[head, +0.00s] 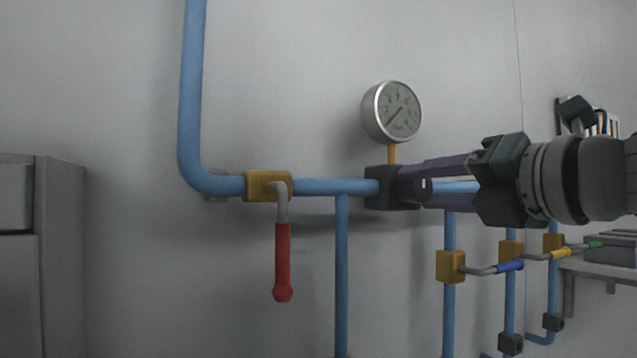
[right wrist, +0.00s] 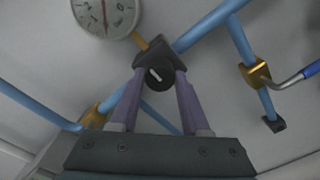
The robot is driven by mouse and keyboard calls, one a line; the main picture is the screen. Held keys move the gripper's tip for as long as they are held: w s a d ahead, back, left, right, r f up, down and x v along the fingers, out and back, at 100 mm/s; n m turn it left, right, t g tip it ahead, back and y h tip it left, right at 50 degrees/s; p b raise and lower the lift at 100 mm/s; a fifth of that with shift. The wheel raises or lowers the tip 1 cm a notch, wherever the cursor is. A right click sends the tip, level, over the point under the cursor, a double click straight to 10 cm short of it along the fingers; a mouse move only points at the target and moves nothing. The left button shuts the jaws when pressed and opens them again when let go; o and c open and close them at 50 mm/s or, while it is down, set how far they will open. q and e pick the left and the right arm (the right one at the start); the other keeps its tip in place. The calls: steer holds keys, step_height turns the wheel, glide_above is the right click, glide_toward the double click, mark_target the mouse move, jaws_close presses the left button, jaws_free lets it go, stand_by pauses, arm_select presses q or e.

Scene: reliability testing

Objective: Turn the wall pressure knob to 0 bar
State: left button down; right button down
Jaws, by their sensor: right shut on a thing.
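The dark pressure knob (right wrist: 158,77) sits on its black block (head: 384,188) on the blue wall pipe, below the round gauge (head: 391,111). In the head view the gauge needle points to the lower left of the dial; the numbers are too small to read. The gauge also shows in part in the right wrist view (right wrist: 104,14). My right gripper (head: 412,187) reaches in from the right, its purple fingers shut on the knob. In the right wrist view the fingertips (right wrist: 159,82) lie on both sides of the knob, and a white mark shows on its face. My left gripper is not in view.
A yellow valve with a red handle (head: 283,262) hangs left of the knob. Valves with blue (head: 510,266), yellow (head: 561,253) and green handles stand to the right, below my right arm. A grey cabinet (head: 58,260) stands at the left edge, a shelf at the right.

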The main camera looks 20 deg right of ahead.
steer(key=shift+f, duration=0.1)
stand_by(0.4)
steer(key=shift+c, duration=1.9)
jaws_free()
